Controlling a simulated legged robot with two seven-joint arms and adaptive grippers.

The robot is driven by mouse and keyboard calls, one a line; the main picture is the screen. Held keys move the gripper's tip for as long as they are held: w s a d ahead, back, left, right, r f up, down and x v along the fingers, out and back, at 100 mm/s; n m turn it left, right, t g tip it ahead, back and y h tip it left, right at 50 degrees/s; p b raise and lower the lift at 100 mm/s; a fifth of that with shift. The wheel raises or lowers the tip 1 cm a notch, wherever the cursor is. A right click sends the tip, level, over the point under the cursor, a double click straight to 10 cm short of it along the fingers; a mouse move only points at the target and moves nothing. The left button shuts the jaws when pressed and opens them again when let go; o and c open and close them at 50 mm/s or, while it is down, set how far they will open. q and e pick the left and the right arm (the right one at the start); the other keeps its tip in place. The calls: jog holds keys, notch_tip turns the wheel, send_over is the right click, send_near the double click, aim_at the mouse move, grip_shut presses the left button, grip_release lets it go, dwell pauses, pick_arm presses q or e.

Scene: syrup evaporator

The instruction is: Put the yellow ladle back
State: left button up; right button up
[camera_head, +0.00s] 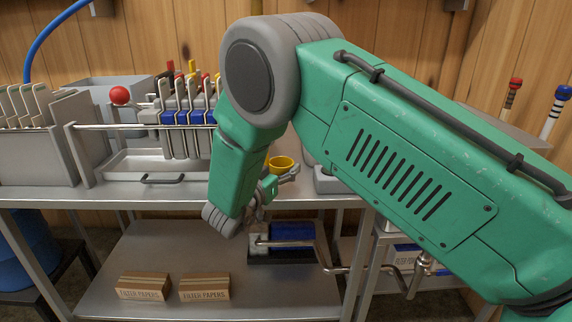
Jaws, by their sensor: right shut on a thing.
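The yellow ladle (282,163) shows as a small yellow cup just above the front edge of the steel table. My right gripper (270,188) is shut on it, low in front of that edge. My forearm and wrist hide most of the grip and the ladle's handle. A rack of upright metal pieces with red, yellow, black and blue parts (180,115) stands on the table, left of my arm. My arm covers its right end. My left gripper is out of view.
A red ball knob (119,95) and metal rail (98,127) are left of my arm. A tray with a handle (150,165) lies below the rack. Metal pipes (345,268) are at right.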

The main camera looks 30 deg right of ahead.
jog(key=shift+r, duration=0.1)
jog(key=shift+d+f, duration=0.2)
jog(key=shift+d, duration=0.3)
jog(key=shift+a+f, duration=0.15)
jog(key=shift+a, duration=0.2)
jog(key=shift+a+f+b, duration=0.25)
jog(key=shift+f+b, duration=0.15)
jog(key=shift+f, duration=0.25)
jog(key=shift+d+f, duration=0.2)
jog(key=shift+d, duration=0.5)
jog(key=shift+f, duration=0.4)
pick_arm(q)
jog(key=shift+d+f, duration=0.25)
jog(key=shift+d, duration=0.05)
pick_arm(e)
jog(key=shift+a, duration=0.1)
